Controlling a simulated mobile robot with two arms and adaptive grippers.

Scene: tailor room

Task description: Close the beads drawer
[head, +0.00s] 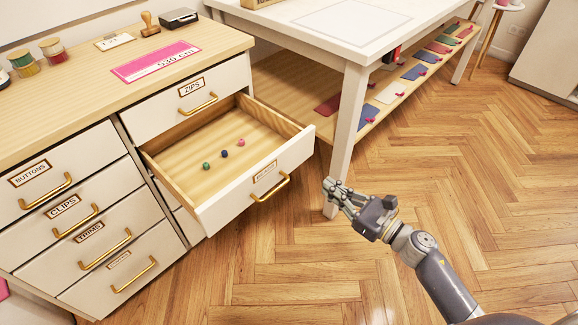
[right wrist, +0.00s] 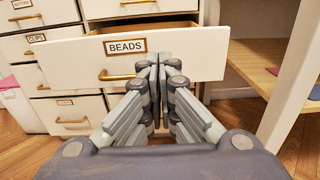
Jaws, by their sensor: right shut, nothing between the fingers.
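The beads drawer (head: 256,190) stands pulled out of the white cabinet below the ZIPS drawer. Inside it lie a green, a dark blue and a pink bead (head: 224,154). Its front carries a gold handle (head: 270,187), and in the right wrist view its front (right wrist: 190,62) shows the label BEADS. My right gripper (head: 335,187) is shut and empty, to the right of the drawer front in the head view. In the right wrist view its fingertips (right wrist: 158,62) point at the drawer front, right of the label. I cannot tell whether they touch it. My left gripper is not in view.
The ZIPS drawer (head: 186,98) and the BUTTONS, CLIPS and TRIMS drawers at left are closed. A white table leg (head: 347,130) stands just right of the open drawer. A low shelf (head: 290,85) holds coloured pieces. The wooden floor (head: 470,150) at right is clear.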

